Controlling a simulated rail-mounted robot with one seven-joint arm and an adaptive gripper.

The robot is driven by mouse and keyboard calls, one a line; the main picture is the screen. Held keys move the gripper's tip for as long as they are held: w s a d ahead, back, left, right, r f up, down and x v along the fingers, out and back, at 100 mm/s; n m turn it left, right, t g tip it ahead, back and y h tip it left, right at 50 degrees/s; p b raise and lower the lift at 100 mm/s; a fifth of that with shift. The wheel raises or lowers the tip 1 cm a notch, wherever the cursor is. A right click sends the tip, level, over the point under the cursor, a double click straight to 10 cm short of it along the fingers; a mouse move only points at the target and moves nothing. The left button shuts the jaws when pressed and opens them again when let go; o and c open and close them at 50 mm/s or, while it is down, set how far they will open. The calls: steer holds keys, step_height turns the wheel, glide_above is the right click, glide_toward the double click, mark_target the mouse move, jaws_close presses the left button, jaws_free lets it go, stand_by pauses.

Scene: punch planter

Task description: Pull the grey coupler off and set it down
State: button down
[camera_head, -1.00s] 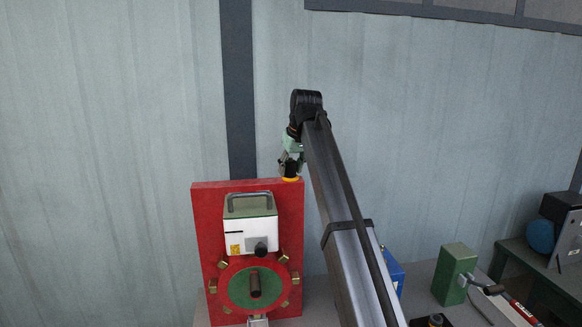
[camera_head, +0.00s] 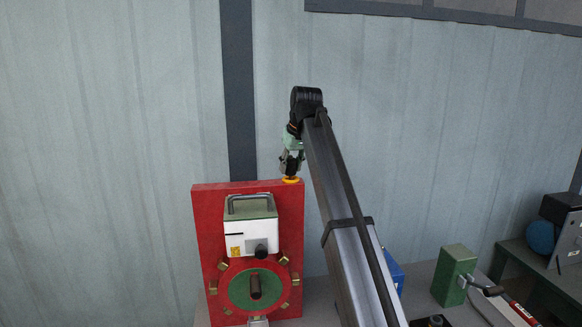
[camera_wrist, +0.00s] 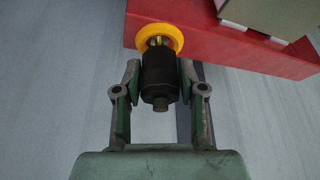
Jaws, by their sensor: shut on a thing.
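The grey coupler (camera_wrist: 160,77) is a dark cylinder between the fingers of my gripper (camera_wrist: 158,69), which is shut on it. Just beyond the coupler is a yellow ring (camera_wrist: 177,40) at the edge of the red panel. Brass-coloured parts show between coupler and ring; I cannot tell whether they still touch the coupler. In the head view my gripper (camera_head: 291,163) is above the panel's top right corner, with the yellow ring (camera_head: 291,180) directly under it. The coupler is small and partly hidden there.
The upright red panel (camera_head: 207,215) carries a white and green box (camera_head: 250,226) and a round green dial (camera_head: 241,288). A blue block (camera_head: 396,277) and a green block (camera_head: 453,275) stand on the grey bench to the right. My arm hides part of the bench.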

mark_target(291, 159)
steer(key=shift+r, duration=0.2)
steer(key=shift+r, duration=0.3)
steer(key=shift+r+p, duration=0.9)
steer(key=shift+r, duration=0.6)
steer(key=shift+r+p, duration=0.95)
steer(key=shift+r, duration=0.9)
